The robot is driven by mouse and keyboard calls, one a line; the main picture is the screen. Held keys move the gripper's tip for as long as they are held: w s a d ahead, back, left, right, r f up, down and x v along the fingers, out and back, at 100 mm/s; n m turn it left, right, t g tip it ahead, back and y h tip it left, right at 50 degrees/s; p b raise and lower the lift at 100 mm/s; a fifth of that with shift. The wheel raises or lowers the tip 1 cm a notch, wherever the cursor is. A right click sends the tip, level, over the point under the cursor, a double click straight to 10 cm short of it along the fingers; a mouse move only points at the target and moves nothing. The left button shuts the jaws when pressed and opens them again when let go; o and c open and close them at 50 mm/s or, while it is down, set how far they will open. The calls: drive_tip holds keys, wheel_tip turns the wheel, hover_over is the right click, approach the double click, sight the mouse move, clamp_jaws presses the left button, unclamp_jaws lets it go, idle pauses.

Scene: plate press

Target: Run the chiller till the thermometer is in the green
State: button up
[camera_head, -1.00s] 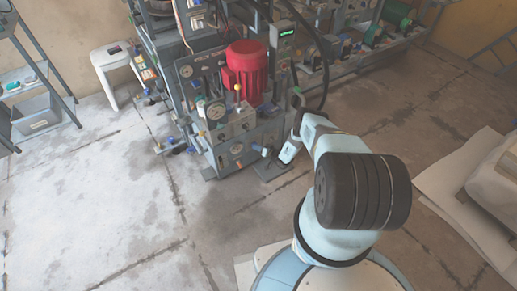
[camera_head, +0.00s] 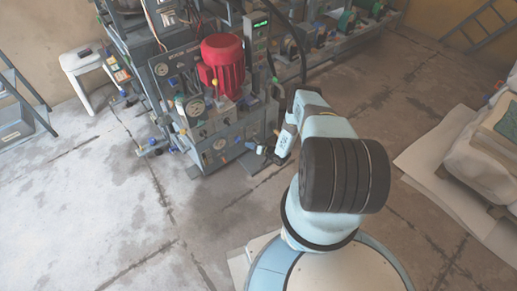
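The press machine (camera_head: 205,120) stands ahead of me, with a red motor (camera_head: 222,62) on top. Several round dials are on its front; a white-faced dial (camera_head: 195,107) sits left of the motor and another dial (camera_head: 220,143) is lower on the front. A control box with a small green lit display (camera_head: 260,24) stands right of the motor. I cannot tell which of these belongs to the chiller or is the thermometer; the dials are too small to read. My gripper (camera_head: 262,150) is low beside the machine's right front corner, mostly hidden and too small to tell open from shut.
A white stool (camera_head: 82,62) and a grey shelf (camera_head: 22,110) stand at left. A pale covered load on a pallet (camera_head: 480,150) is at right, with a ladder (camera_head: 480,25) behind. A dark hose (camera_head: 298,45) hangs right of the control box. The floor at left front is clear.

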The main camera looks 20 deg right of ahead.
drive_tip(key=shift+v, duration=2.5)
